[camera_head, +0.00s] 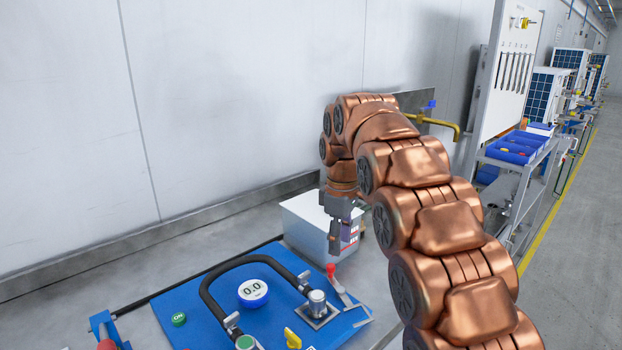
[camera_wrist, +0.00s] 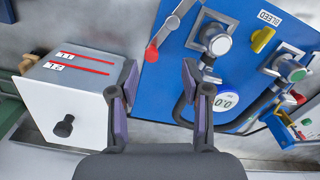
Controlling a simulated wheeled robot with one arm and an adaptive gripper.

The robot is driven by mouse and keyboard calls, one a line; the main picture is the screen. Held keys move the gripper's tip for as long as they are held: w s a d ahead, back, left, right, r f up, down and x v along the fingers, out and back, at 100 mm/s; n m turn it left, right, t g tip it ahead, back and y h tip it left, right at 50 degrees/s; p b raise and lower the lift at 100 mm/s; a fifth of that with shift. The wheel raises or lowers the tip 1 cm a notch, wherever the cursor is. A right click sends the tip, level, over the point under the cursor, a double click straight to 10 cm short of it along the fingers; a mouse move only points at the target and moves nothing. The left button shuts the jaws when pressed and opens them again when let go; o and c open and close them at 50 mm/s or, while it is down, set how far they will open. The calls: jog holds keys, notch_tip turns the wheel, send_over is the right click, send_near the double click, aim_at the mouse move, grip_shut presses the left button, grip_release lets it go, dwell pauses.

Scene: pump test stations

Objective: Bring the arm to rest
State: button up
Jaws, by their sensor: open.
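My copper-coloured arm reaches out over the bench in the head view and bends down at its far end. My gripper (camera_head: 340,236) points down, in front of a white box and close to a red-tipped lever. In the wrist view my gripper (camera_wrist: 158,92) has its two purple-padded fingers well apart, with nothing between them. It hangs above the bench, between the white box (camera_wrist: 65,98) with a dark knob and the blue panel (camera_wrist: 160,98). The white box also shows in the head view (camera_head: 300,222).
The blue panel (camera_head: 190,292) carries a gauge reading 0.0 (camera_head: 253,292), a black hose (camera_head: 213,285), a red-tipped lever (camera_head: 331,269) and a yellow handle (camera_head: 292,338). A wall stands behind the bench. A cart with blue bins (camera_head: 513,150) stands at right, beside open floor.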

jog(key=s+d+r+m+p, duration=0.1)
jog(key=s+d+m+p, duration=0.2)
jog(key=s, duration=0.8)
jog(key=s+d+r+m, duration=0.1)
jog(key=s+d+m, duration=0.35)
jog(key=s, duration=0.55)
jog(key=s+d+f+m+p, duration=0.1)
jog(key=s+f+m, duration=0.1)
jog(key=s, duration=0.8)
jog(key=s+d+f+m+g+p, duration=0.1)
jog(key=s+f+m, duration=0.1)
jog(key=s, duration=0.8)
jog(key=shift+s+d+f+g, duration=0.25)
jog(key=shift+s+f+g, duration=0.1)
jog(key=shift+f, duration=0.4)
jog(key=shift+m, duration=0.25)
